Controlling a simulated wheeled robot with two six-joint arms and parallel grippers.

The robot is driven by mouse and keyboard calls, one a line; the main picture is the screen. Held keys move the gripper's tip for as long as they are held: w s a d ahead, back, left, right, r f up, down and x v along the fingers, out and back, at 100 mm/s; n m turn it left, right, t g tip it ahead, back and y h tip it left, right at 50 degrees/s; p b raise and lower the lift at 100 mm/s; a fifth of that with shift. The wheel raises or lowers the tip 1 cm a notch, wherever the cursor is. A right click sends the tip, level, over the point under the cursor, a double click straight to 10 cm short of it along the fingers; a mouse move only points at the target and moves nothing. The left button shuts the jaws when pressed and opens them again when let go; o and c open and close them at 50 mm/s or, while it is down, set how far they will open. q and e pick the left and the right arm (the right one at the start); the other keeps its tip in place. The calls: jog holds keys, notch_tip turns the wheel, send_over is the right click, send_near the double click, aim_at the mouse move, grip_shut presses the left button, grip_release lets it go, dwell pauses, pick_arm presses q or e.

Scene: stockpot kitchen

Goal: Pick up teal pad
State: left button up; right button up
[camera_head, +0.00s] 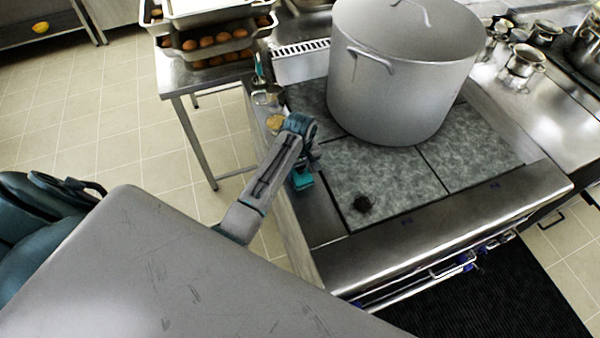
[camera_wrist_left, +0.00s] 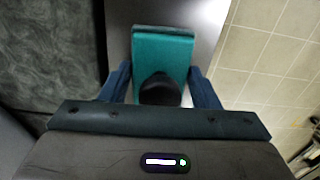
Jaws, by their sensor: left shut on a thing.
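The teal pad (camera_wrist_left: 162,55) is a flat teal block with a dark round knob, seen between the two fingers of my left gripper (camera_wrist_left: 162,88) in the left wrist view. The fingers are shut on it. In the head view the teal pad (camera_head: 302,180) shows just below my left gripper (camera_head: 304,168), over the steel left border of the stove top. The arm covers part of it there. Whether the pad touches the steel surface I cannot tell. My right gripper is not in view.
A large lidded stockpot (camera_head: 400,80) stands on the stove plates. Trays of eggs (camera_head: 215,42) stand on a steel table at the upper left. Pans (camera_head: 525,62) stand at the right.

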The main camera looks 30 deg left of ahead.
pick_arm(q)
jog(key=shift+r+b, duration=0.6)
jog(key=shift+r, duration=0.1)
jog(key=shift+w+d+r+b, duration=0.1)
jog(key=shift+d+r+b, duration=0.1)
jog(key=shift+r+b, duration=0.25)
jog(key=shift+w+d+r+b, duration=0.1)
jog(key=shift+d+r+b, duration=0.1)
jog(key=shift+r+b, duration=0.25)
jog(key=w+d+b, duration=0.2)
jog(key=d, duration=0.2)
jog(key=w+d+r+b, duration=0.1)
jog(key=d+b, duration=0.1)
jog(key=d, duration=0.2)
jog(key=w+d+b, duration=0.2)
jog(key=d, duration=0.3)
jog(key=shift+w+d+r, duration=0.1)
jog(key=shift+w+r, duration=0.2)
jog(key=shift+w, duration=0.05)
jog(key=shift+w+d+r, duration=0.15)
jog(key=shift+d, duration=0.25)
jog(key=shift+o, duration=1)
jog(key=shift+c, duration=0.2)
jog(key=shift+a, duration=0.1)
